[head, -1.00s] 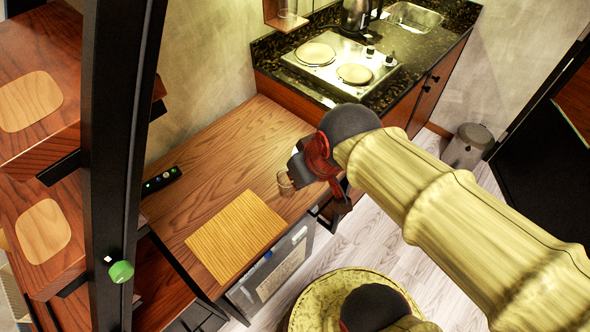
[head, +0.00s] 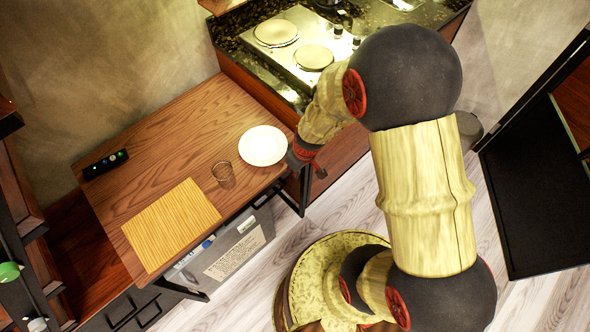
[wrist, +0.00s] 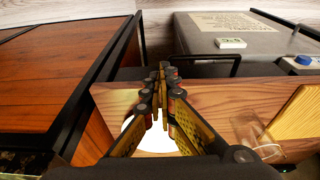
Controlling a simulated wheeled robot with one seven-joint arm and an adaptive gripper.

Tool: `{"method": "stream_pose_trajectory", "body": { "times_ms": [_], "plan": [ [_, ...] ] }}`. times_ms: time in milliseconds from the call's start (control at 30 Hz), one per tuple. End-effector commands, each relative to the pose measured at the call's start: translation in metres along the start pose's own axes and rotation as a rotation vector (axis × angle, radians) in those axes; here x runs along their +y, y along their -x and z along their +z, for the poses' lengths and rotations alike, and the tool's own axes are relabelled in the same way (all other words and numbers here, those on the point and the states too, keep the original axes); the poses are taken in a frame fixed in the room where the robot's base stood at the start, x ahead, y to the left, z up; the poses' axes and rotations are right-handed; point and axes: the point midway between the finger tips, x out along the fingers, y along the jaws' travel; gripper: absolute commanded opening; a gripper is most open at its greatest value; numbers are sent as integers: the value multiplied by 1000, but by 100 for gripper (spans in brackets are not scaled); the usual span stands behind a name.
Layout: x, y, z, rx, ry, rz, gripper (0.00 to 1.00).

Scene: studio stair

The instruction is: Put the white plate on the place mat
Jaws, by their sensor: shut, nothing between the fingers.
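The white plate (head: 262,146) lies flat on the wooden table near its right edge. It also shows in the wrist view (wrist: 152,137), partly hidden behind my fingers. The place mat (head: 170,226) is a tan striped rectangle at the table's front left, with nothing on it. Its edge shows at the right of the wrist view (wrist: 302,112). My gripper (head: 318,170) is just right of the plate, by the table's edge. In the wrist view its fingertips (wrist: 163,68) are together, with nothing between them. I cannot tell whether it touches the plate.
A clear glass (head: 223,174) stands between the plate and the mat. A black remote-like device (head: 105,163) lies at the back left of the table (head: 185,130). A stove (head: 300,45) is on the counter behind. A grey box (head: 235,252) sits under the table.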

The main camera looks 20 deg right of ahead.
Motion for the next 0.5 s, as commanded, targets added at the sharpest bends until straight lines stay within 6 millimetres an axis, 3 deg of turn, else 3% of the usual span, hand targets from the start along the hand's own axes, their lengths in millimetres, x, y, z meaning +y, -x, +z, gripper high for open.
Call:
{"method": "stream_pose_trajectory", "body": {
  "times_ms": [500],
  "plan": [
    [-1,-20,-86,-1,1,-1,0]
  ]
}}
